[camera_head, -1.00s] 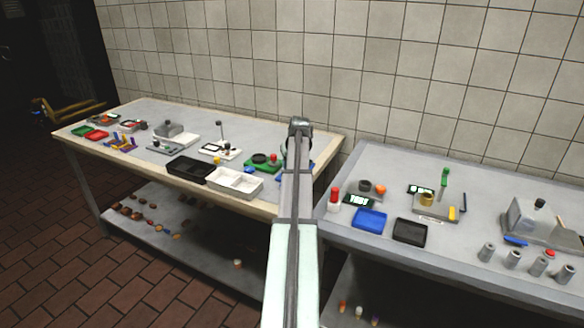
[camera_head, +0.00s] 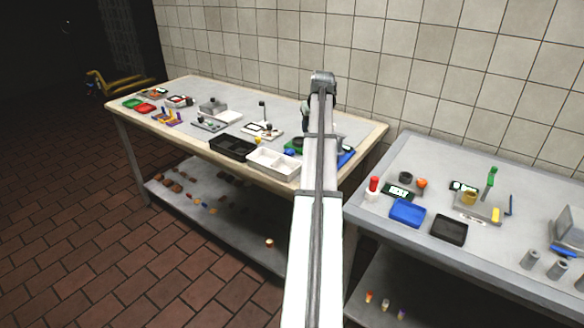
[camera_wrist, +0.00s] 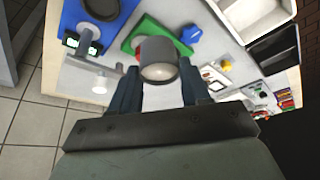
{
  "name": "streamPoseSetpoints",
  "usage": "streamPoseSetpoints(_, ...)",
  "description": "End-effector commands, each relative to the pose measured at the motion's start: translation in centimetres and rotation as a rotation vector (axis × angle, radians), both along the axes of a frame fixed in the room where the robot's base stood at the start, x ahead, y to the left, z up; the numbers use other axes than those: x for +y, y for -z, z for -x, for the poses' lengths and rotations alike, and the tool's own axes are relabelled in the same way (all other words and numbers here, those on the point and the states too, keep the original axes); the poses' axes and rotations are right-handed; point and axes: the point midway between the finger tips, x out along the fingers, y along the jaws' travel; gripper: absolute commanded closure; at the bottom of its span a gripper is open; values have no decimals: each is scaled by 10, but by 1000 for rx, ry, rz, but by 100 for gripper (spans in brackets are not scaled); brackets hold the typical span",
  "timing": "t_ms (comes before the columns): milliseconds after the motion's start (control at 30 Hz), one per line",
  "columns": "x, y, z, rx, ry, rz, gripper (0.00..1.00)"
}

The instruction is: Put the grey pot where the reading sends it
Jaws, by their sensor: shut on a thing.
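The grey pot (camera_wrist: 158,58) is between the fingers of my gripper (camera_wrist: 160,80) in the wrist view, its round end towards the camera. My gripper is shut on it, above the left table. A green base (camera_wrist: 148,24) with a blue knob (camera_wrist: 191,35) lies below and beyond the pot. Beside it is a blue device (camera_wrist: 76,16) with a dark round part on top and a small lit display (camera_wrist: 82,43); its digits are too small to read. In the head view my arm hides the pot; the blue device (camera_head: 346,157) shows just right of the arm.
The right table (camera_head: 395,165), across a narrow gap, holds a blue tray (camera_head: 407,212), a black tray (camera_head: 448,229) and other devices. A tiled wall stands behind.

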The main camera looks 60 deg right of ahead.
Motion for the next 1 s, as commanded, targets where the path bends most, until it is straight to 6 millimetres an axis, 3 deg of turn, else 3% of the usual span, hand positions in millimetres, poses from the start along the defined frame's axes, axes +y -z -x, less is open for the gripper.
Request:
streamPoseSetpoints(33,19,1,-13,-2,-25,0,84)
streamPoseSetpoints(200,72,4,-43,-14,-97,-6,84)
streamPoseSetpoints(367,110,11,-38,-15,-191,-13,84)
streamPoseSetpoints(667,113,19,-39,3,-296,-2,84)
streamPoseSetpoints(1000,113,67,-39,3,-295,-2,84)
